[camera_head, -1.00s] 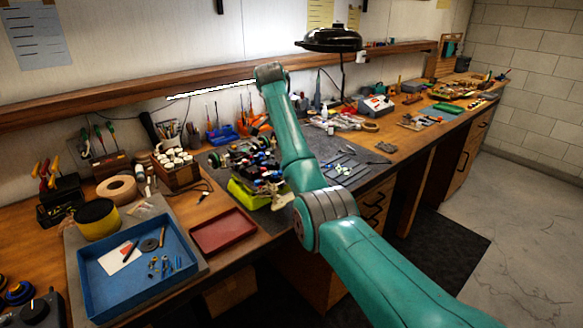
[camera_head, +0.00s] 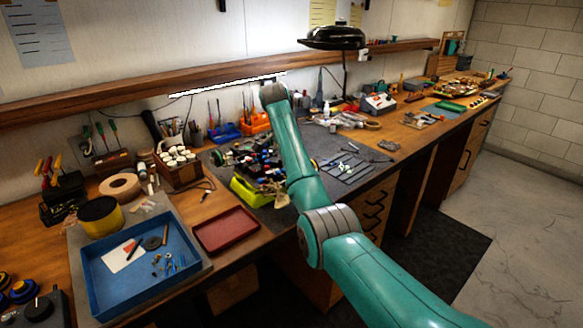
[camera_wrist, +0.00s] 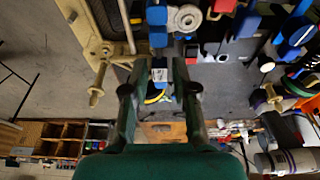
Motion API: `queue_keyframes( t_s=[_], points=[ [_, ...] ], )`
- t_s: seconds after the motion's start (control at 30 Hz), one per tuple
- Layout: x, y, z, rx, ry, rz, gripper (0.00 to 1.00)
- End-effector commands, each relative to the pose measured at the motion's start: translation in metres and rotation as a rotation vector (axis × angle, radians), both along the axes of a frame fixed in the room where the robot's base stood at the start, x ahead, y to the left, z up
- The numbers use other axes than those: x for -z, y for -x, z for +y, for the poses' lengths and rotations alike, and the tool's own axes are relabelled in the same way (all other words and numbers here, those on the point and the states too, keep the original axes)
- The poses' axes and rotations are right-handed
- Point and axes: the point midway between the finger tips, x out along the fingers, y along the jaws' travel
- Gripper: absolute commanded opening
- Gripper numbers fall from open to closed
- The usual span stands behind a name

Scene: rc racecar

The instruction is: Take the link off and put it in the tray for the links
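The RC car (camera_head: 262,168) stands on a yellow-green stand (camera_head: 249,193) on the bench mat, partly behind my arm. In the wrist view, my gripper (camera_wrist: 160,86) points at the car with its two fingers apart. A blue part with a white label (camera_wrist: 159,74) shows in the gap between them; I cannot tell whether it is touched. A tan arm with brass-coloured ends (camera_wrist: 103,52) lies left of the fingers, and a thin rod (camera_wrist: 128,24) is just above. I cannot tell which part is the link. A red tray (camera_head: 226,231) looks empty.
A blue tray (camera_head: 97,294) at front left holds a white card and several small parts. A wooden box of white-topped containers (camera_head: 178,169) stands left of the car. A black lamp (camera_head: 333,38) hangs above. Tools lie on the mat to the right.

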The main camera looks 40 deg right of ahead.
Motion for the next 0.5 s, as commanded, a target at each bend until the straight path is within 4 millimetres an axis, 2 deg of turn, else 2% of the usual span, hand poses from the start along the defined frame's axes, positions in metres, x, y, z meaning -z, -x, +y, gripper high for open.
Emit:
queue_keyframes(
  t_s=[0.1, 0.2, 0.5],
  points=[
    [0.0001, 0.0, 0.0, 0.0, 0.0, 0.0, 0.25],
    [0.0, 0.0001, 0.0, 0.0, 0.0, 0.0, 0.0],
    [-0.0007, 0.0, 0.0, 0.0, 0.0, 0.0, 0.0]
  ],
)
